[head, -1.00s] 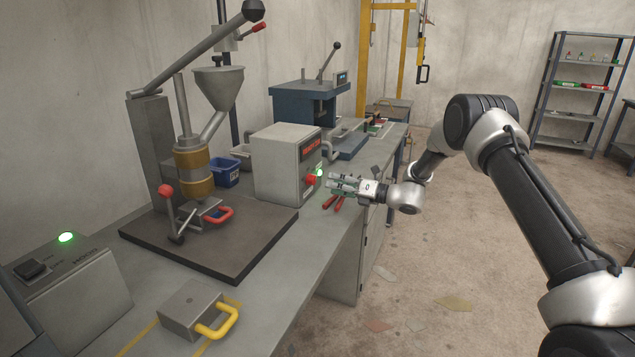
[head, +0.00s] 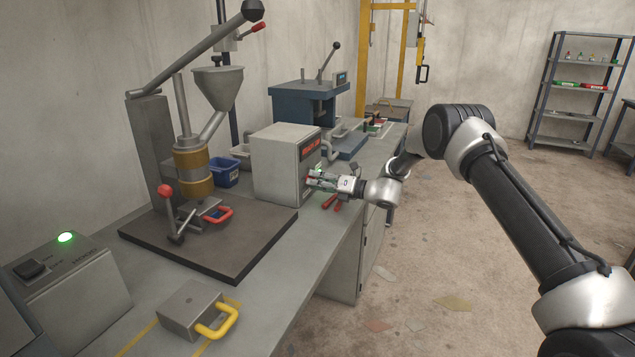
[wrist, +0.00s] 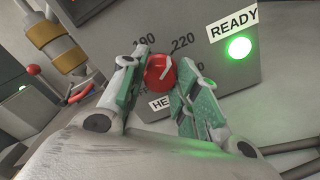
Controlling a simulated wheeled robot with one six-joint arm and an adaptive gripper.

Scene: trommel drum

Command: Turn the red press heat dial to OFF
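The red heat dial (wrist: 158,74) is on the front of a grey control box (head: 268,165). In the wrist view it lies between the tips of my gripper (wrist: 155,82), with a finger on each side. A pale pointer line on the dial slants up to the right, toward the 220 mark. The numbers 190 and 220 show above the dial; the label below is partly hidden by the fingers. My gripper (head: 312,181) also shows in the head view, at the box front, hiding the dial there. The fingers are apart around the dial; contact is not clear.
A green lamp (wrist: 239,47) glows beside a READY label, right of the dial. Red-handled pliers (head: 332,200) lie on the bench below my gripper. A press with a hopper (head: 217,85) stands to the left.

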